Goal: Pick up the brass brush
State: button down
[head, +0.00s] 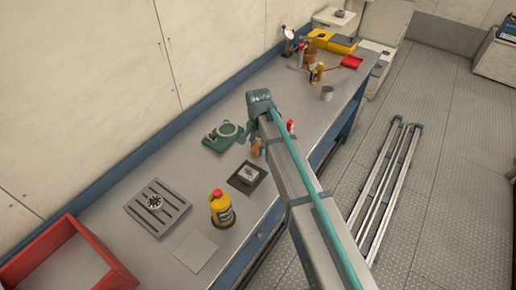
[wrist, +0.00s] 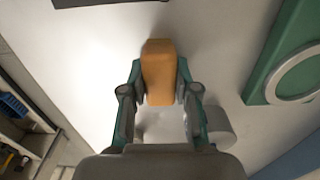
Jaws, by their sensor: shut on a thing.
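The brass brush (wrist: 158,70) shows as an orange-brown, wood-like block between my fingers in the wrist view. It also shows in the head view (head: 256,148), just below the end of my arm over the workbench. My gripper (wrist: 160,88) is shut on it, with one finger on each side. My gripper and the arm hide part of the brush in the head view, and I cannot make out its bristles. I cannot tell whether it touches the bench top.
A green device (head: 222,137) lies left of the brush on the workbench (head: 185,180). A dark square plate (head: 246,178) and a yellow bottle (head: 221,208) stand nearer. A slotted plate (head: 157,207) and a red tray (head: 68,232) are at left. Several items crowd the far end.

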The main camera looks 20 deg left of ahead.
jog(key=shift+r, duration=0.1)
jog(key=shift+r+b, duration=0.4)
jog(key=shift+b, duration=0.05)
jog(key=shift+r+b, duration=0.6)
jog(key=shift+r, duration=0.35)
jog(key=s+d+r+b, duration=0.3)
jog(key=s+d+r, duration=0.3)
jog(key=s+r, duration=0.4)
jog(key=shift+s+d+b, duration=0.3)
jog(key=shift+s+b, duration=0.1)
jog(key=shift+s, duration=0.8)
